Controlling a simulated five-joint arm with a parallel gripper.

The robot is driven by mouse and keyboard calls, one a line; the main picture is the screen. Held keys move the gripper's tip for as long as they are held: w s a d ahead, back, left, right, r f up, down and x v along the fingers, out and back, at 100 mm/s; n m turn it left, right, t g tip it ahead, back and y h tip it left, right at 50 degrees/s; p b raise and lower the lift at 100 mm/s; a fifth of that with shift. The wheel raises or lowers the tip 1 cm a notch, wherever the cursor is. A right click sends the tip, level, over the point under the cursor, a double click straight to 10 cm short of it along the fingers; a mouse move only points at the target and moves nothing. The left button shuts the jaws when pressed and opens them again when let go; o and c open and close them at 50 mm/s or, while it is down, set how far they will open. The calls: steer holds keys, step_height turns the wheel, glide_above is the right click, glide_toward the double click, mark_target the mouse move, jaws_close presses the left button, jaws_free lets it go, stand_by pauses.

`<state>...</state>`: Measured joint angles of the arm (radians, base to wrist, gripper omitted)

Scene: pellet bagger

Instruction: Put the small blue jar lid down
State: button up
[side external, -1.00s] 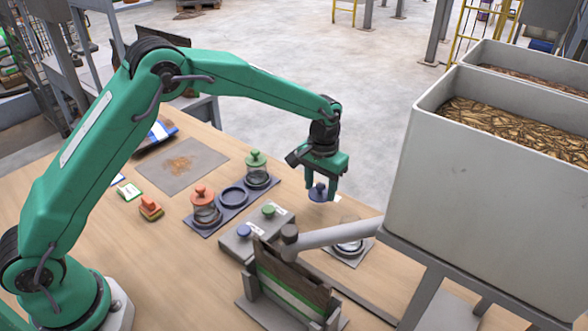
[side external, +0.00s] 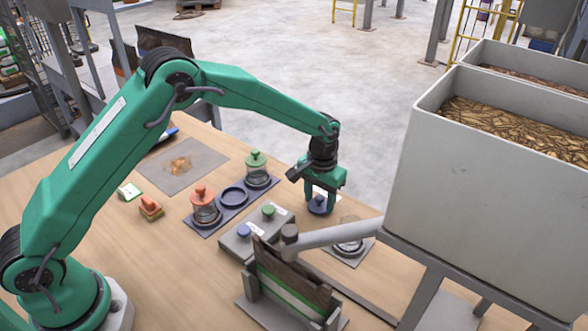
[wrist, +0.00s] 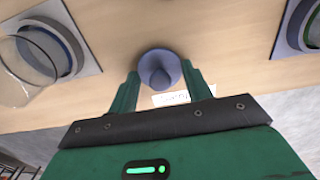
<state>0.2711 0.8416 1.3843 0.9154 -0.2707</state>
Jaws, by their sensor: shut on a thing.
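The small blue jar lid (side external: 318,208) is a round disc with a knob. My gripper (side external: 320,202) is shut on it, fingers pointing down. In the wrist view the lid (wrist: 158,72) sits between the two fingers of my gripper (wrist: 160,79). It is at or very close to the bare wood tabletop; I cannot tell whether it touches. A white label (wrist: 184,97) lies on the table beside it, partly hidden by a finger.
A glass jar (side external: 349,236) stands on a grey plate to the right. A dark rack (side external: 231,197) with red-lidded and green-lidded jars stands to the left. A grey block (side external: 236,247) with blue and green knobs, a pipe (side external: 340,233) and the bag holder (side external: 290,285) are nearer.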

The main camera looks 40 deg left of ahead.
mark_target(319, 197)
steer(key=o, duration=0.9)
steer(key=shift+f, duration=0.1)
steer(key=shift+o, duration=0.2)
step_height(319, 197, up, 12)
stand_by(0.5)
